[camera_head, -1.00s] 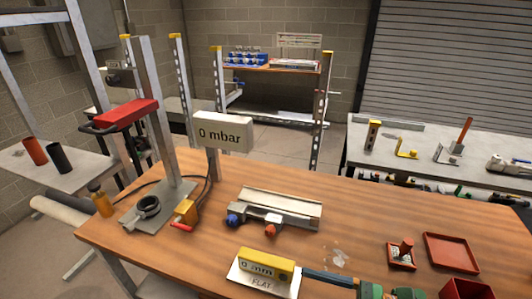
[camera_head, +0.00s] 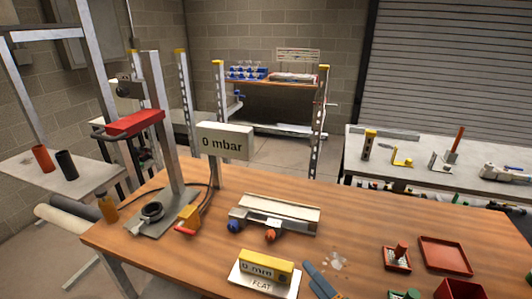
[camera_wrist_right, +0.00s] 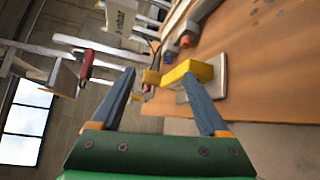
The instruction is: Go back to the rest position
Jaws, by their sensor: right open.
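My right gripper (camera_head: 318,278) shows at the bottom of the head view, with blue-grey fingers and a partly cut-off green body. In the right wrist view its two fingers (camera_wrist_right: 160,80) are spread wide with nothing held between them. The yellow gauge reading "0 mm" (camera_head: 266,264) lies on a white plate marked "FLAT" (camera_head: 250,284), just left of the right gripper in the head view. The gauge (camera_wrist_right: 187,72) also shows beyond the fingers in the wrist view. My left gripper is not in view.
The wooden table (camera_head: 350,215) holds a red-armed press stand (camera_head: 165,160), a "0 mbar" display (camera_head: 225,141), and a rail fixture (camera_head: 275,213). Red trays (camera_head: 445,256) sit at the right. A grey bench (camera_head: 430,155) stands behind. The table's middle right is mostly clear.

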